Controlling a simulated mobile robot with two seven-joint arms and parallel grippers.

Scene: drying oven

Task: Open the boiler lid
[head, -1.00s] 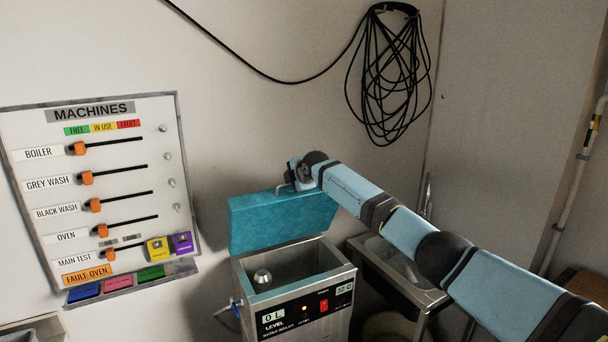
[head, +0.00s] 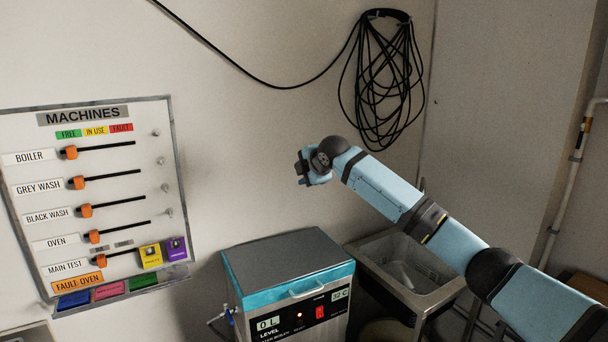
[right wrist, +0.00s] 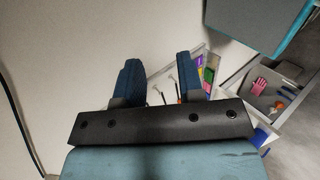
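The boiler (head: 335,318) is a metal box with a "0 L" display and a red switch, at the bottom of the head view. Its lid (head: 285,258), grey on top with teal edges, lies down over the tank and hides the inside. The lid handle (head: 308,290) is at the front edge. My right gripper (head: 306,170) is in the air above the lid, clear of it. In the right wrist view its two fingers (right wrist: 158,68) are spread with nothing between them. A grey panel with a teal edge, likely the lid (right wrist: 262,18), shows at top right there. My left gripper is not in view.
A metal sink (head: 410,272) stands right of the boiler. A "MACHINES" board (head: 100,150) with orange sliders hangs on the left wall. A coiled black cable (head: 385,85) hangs on the wall behind my right arm. The air above the lid is free.

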